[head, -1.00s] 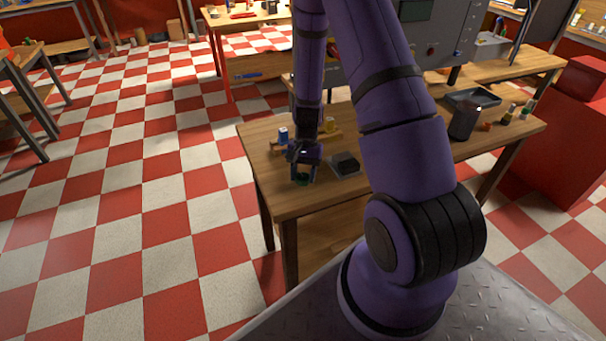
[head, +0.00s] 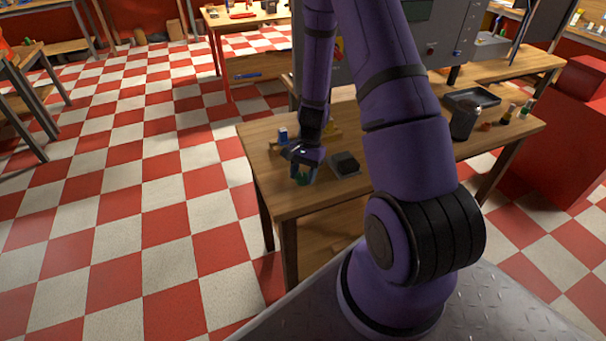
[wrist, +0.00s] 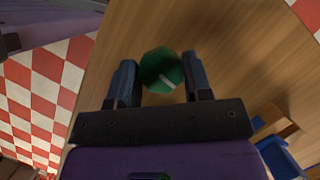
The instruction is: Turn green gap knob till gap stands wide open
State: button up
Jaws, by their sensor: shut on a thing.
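The green gap knob (wrist: 160,68) is a dark green, many-sided knob with a pale pointer line, seen in the wrist view over the wooden table top. In the head view the knob (head: 303,178) is small and partly hidden by my gripper, near the table's front left. My gripper (wrist: 160,75) has its two dark fingers on either side of the knob and is shut on it; it also shows in the head view (head: 303,172). The pointer line slants toward the lower right in the wrist view. The gap itself cannot be made out.
On the wooden table (head: 290,203), a dark block on a plate (head: 345,163) stands just right of my gripper. A blue piece (head: 283,133) stands behind it. A dark canister (head: 463,122) and a black tray (head: 472,97) are farther right.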

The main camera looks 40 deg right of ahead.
jog(key=o, duration=0.9)
jog(key=v, duration=1.1)
jog(key=shift+a, duration=0.1)
